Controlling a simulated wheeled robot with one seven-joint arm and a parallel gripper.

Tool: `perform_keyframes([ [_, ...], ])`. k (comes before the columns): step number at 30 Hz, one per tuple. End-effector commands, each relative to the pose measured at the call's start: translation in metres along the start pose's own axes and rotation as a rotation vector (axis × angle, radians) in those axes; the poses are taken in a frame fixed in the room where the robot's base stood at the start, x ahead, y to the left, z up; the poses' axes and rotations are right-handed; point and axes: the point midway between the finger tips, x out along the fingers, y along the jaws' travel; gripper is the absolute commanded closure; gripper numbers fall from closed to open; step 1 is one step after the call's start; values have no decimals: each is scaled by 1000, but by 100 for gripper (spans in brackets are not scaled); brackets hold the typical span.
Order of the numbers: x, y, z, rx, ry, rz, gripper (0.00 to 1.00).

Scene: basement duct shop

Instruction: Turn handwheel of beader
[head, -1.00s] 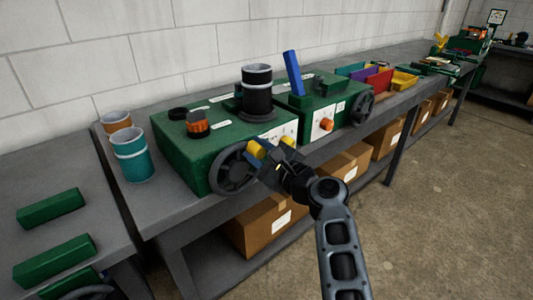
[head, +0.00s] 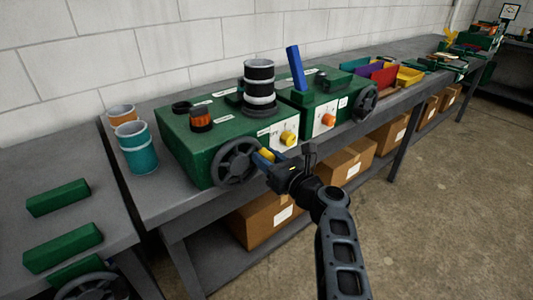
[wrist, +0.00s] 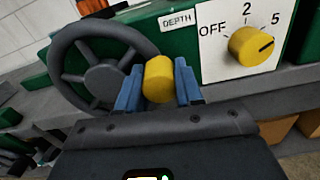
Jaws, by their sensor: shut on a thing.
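The green machine (head: 195,150) at the left of the bench has a dark spoked handwheel (head: 238,162) on its front; I take it as the beader. The handwheel also shows in the wrist view (wrist: 100,72), with a yellow knob (wrist: 158,79) at its right side. My gripper (wrist: 158,88) is shut on this knob, its blue fingers on either side. In the head view my gripper (head: 265,157) is at the wheel's right edge. A black cylinder with pale bands (head: 259,85) stands on top of the machine. The yellow depth dial (wrist: 252,46) points near 5.
A second green machine (head: 325,98) with an orange dial and its own handwheel (head: 366,101) stands to the right. A teal can (head: 137,147) is at the left. Cardboard boxes (head: 265,219) sit on the shelf below. Open floor (head: 440,220) lies at the right.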

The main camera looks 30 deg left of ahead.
Motion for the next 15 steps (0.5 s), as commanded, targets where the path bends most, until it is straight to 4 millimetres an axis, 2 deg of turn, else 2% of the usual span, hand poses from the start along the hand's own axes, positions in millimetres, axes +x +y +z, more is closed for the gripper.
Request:
perform_keyframes([
  [15,-1,-2,-9,100,2,-4,100],
])
